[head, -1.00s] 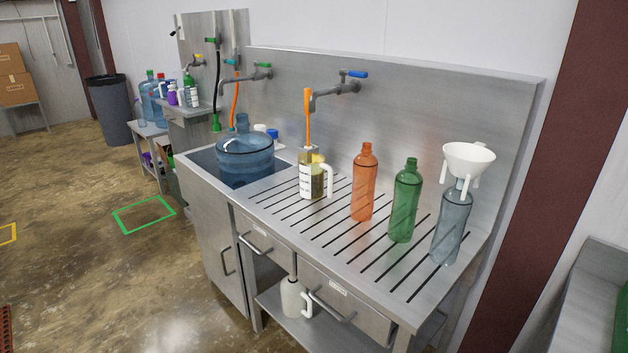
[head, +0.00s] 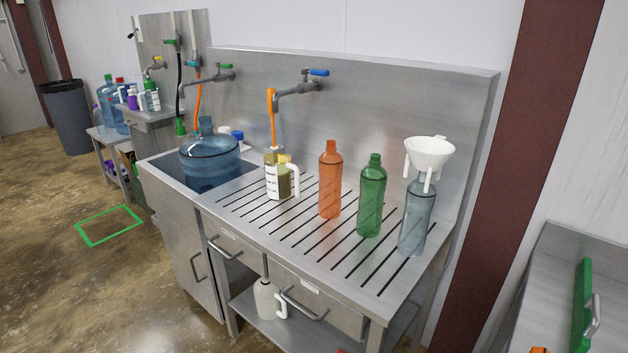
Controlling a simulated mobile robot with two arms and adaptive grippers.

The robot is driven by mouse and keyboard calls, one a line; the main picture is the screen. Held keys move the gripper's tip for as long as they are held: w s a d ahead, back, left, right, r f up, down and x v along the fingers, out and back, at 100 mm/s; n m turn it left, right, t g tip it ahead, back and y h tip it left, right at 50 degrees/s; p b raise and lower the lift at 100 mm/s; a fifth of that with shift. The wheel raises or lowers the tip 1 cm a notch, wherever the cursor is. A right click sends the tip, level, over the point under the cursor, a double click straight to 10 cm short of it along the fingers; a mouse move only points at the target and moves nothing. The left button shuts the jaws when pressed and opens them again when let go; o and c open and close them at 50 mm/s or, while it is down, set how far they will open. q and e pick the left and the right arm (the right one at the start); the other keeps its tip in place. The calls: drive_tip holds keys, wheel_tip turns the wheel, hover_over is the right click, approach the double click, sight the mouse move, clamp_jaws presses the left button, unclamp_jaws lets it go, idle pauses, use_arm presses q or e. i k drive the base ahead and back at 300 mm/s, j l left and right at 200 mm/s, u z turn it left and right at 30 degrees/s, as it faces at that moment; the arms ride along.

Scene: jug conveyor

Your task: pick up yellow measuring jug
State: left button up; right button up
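The yellow measuring jug (head: 284,185) looks to be the small clear, yellowish jug with a white label and a white handle on its right side. It stands upright on the slatted steel draining board (head: 300,243), right of the sink. An upright orange tube or handle (head: 271,115) rises just behind or from the jug; I cannot tell which. Neither of my grippers is in view, and nothing touches the jug.
An orange bottle (head: 330,185), a green bottle (head: 371,200) and a grey-blue bottle (head: 413,225) under a white funnel (head: 429,153) stand right of the jug. A big blue water bottle (head: 209,165) is at the sink. A white jug (head: 265,300) sits on the lower shelf.

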sight(277, 166)
drive_tip(key=i+j+z, duration=0.2)
drive_tip(key=j+z, duration=0.25)
drive_tip(key=i+j+z, duration=0.15)
drive_tip(key=j+z, duration=0.15)
drive_tip(key=z, duration=0.2)
drive_tip(key=i+j+z, duration=0.15)
drive_tip(key=j+z, duration=0.15)
drive_tip(key=j, duration=1.1)
drive_tip(key=j+z, duration=0.25)
drive_tip(key=j, duration=1.15)
